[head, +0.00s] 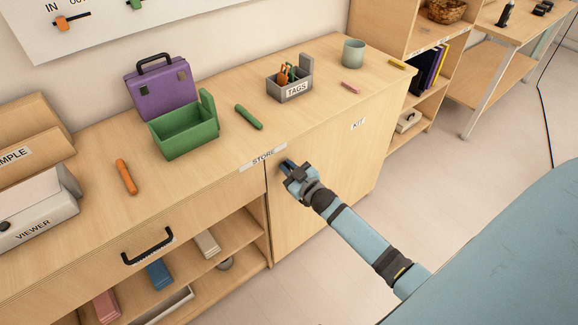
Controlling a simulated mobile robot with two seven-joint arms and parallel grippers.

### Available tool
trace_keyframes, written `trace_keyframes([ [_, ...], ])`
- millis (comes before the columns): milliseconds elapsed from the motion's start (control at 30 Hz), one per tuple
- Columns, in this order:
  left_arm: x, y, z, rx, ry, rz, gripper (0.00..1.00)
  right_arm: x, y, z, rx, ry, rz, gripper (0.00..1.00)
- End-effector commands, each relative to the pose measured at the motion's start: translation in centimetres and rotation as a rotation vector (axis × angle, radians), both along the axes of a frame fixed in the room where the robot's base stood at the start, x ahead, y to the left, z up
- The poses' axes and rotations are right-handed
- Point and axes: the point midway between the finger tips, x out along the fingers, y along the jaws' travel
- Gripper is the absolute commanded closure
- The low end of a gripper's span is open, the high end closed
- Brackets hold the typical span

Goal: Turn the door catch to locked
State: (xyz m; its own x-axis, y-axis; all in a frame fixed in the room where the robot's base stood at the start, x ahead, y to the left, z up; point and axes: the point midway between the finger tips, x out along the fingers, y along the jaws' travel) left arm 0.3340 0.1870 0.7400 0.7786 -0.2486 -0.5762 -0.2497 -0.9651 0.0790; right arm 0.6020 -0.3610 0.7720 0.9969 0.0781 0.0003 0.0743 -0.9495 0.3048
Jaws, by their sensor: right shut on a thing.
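The cabinet door (325,185) labelled KIT is closed in the right part of the wooden counter unit. My right gripper (285,165) is at the upper left of this door, near its edge beside the drawer front. It is shut on a small dark thing there, which I take to be the door catch. The gripper hides most of the catch, so I cannot tell which way it is turned. My left gripper is not in view.
On the counter top (215,165) are a purple case (160,92), a green open box (185,135), a grey TAGS holder (290,90), a cup (353,53) and several markers. A drawer handle (147,245) sticks out at lower left. Floor in front of the door is clear.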

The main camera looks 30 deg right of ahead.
Motion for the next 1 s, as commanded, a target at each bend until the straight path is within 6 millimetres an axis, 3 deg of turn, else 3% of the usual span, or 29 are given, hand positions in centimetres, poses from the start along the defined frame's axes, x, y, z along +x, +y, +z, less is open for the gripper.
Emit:
trace_keyframes([
  [667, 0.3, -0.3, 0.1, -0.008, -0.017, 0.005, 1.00, -0.1, 0.9, -0.8, -0.644, -0.050, 0.000, 1.00],
  [1000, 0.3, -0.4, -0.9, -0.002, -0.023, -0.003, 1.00, -0.1, 1.2, -1.4, -0.954, -0.074, -0.001, 1.00],
])
